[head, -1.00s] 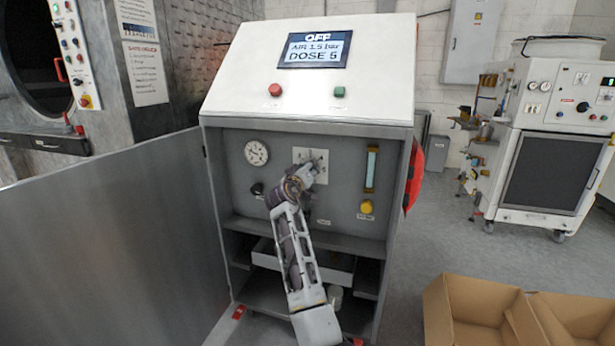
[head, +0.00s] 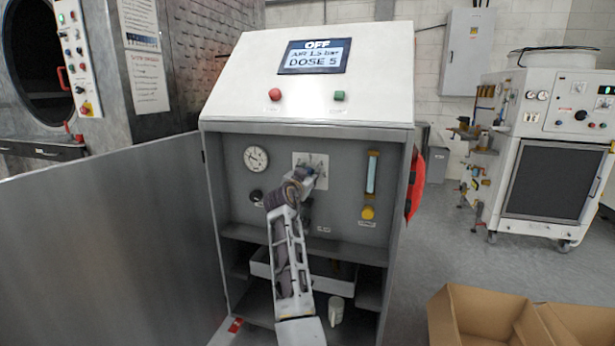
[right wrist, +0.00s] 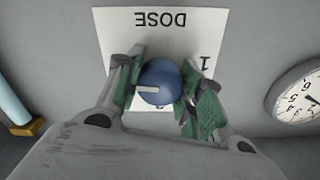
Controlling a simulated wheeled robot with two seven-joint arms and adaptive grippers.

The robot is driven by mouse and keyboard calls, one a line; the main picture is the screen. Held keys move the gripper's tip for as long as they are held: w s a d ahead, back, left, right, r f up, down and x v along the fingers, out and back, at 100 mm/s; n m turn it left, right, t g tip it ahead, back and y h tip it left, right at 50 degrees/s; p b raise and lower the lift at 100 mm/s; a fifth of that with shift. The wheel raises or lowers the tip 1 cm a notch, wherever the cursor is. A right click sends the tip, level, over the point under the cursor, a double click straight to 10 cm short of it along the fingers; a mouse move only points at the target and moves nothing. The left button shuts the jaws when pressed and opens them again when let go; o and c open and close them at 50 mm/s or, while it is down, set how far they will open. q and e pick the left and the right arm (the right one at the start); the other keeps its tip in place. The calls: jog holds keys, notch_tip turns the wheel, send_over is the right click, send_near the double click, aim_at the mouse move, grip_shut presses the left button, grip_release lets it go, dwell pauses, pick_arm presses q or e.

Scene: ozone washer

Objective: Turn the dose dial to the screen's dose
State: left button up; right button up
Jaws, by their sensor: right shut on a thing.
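The screen (head: 314,57) on the white cabinet reads OFF, AIR 1.5 bar, DOSE 5. The white dose plate (head: 310,160) is on the grey panel below, partly hidden by my right arm. In the right wrist view the dose dial (right wrist: 160,81) is a round blue knob with a white pointer line, which points left in that view. My right gripper (right wrist: 158,88) is shut on the dial, with its green-padded fingers on either side. The plate shows DOSE and a 1, upside down; other numbers are hidden. In the head view my right gripper (head: 312,172) is at the plate. My left gripper is not in view.
A pressure gauge (head: 256,159) and a black knob (head: 257,196) are left of the plate. A flow tube (head: 372,173) with a yellow knob (head: 368,213) is right of it. The open cabinet door (head: 110,240) stands at left. Cardboard boxes (head: 470,310) are at lower right.

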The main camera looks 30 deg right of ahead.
aim_at(310, 144)
jog(key=shift+f+m, duration=0.15)
jog(key=shift+m, duration=0.35)
jog(key=o, duration=1)
jog(key=shift+o, duration=0.2)
jog(key=shift+r, duration=0.2)
jog(key=shift+r, duration=4.85)
jog(key=shift+a, duration=0.1)
